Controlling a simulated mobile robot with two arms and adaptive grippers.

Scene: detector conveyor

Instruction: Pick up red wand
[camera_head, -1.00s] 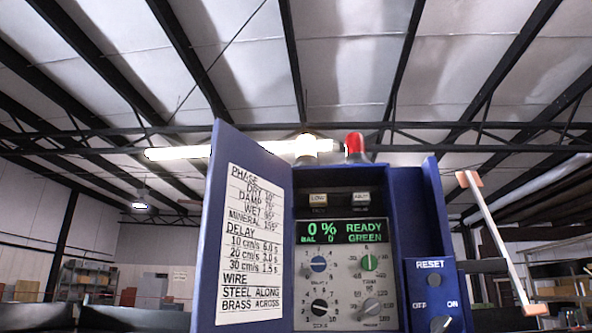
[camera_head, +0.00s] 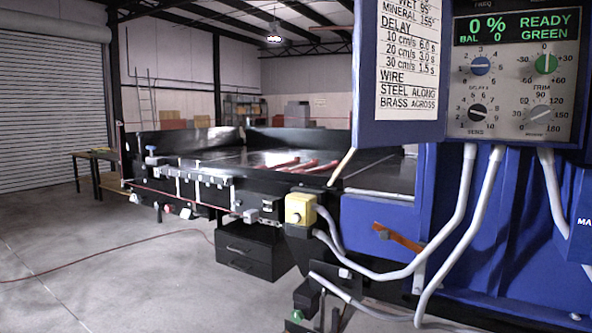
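Two thin red bars, possibly red wands, lie on the dark conveyor bed (camera_head: 240,160) left of the blue detector cabinet. One red bar (camera_head: 285,164) is further left and the other red bar (camera_head: 322,168) lies beside it to the right. They are small at this distance, and I cannot tell their exact shape. Neither of my grippers is in view.
The blue cabinet (camera_head: 400,130) with its display (camera_head: 515,28) and hanging grey cables fills the right side. A yellow button box (camera_head: 299,209) sits at the conveyor's front. Open concrete floor (camera_head: 90,260) lies at the left, crossed by a thin red cable (camera_head: 100,262).

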